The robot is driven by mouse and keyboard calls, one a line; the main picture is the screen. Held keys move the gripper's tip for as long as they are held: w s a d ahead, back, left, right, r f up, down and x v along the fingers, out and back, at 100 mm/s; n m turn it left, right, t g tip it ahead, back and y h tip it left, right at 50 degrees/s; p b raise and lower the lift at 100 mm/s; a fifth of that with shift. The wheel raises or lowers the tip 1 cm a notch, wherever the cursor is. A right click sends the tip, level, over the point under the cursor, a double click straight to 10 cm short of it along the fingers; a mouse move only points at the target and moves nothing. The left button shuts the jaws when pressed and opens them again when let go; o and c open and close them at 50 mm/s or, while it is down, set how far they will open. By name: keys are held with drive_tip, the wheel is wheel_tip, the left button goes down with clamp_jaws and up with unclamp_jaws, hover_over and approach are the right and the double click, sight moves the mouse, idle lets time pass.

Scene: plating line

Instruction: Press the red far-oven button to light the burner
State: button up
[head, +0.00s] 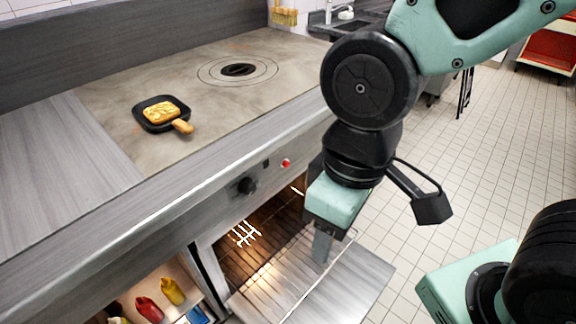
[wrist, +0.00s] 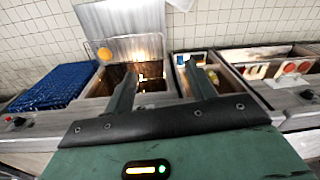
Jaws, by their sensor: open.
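A small red button (head: 286,163) sits on the front panel of the metal range, right of a black knob (head: 247,185). It is the only red button I make out in the head view. The round burner (head: 238,70) on the top is dark, with no flame showing. My gripper (head: 322,248) points down in front of the range, right of and below the button, apart from it, near the open oven. In the wrist view my gripper (wrist: 162,82) has its two fingers spread with nothing between them. A small red spot (wrist: 18,121) at the left there is too small to identify.
The lit oven (head: 262,240) stands open, its door (head: 350,285) lowered below my gripper. A black pan (head: 160,113) with food sits on the cooktop. Red and yellow bottles stand in a lower compartment. Open tiled floor (head: 475,140) lies right.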

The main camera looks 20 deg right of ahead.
clamp_jaws()
idle(1.6)
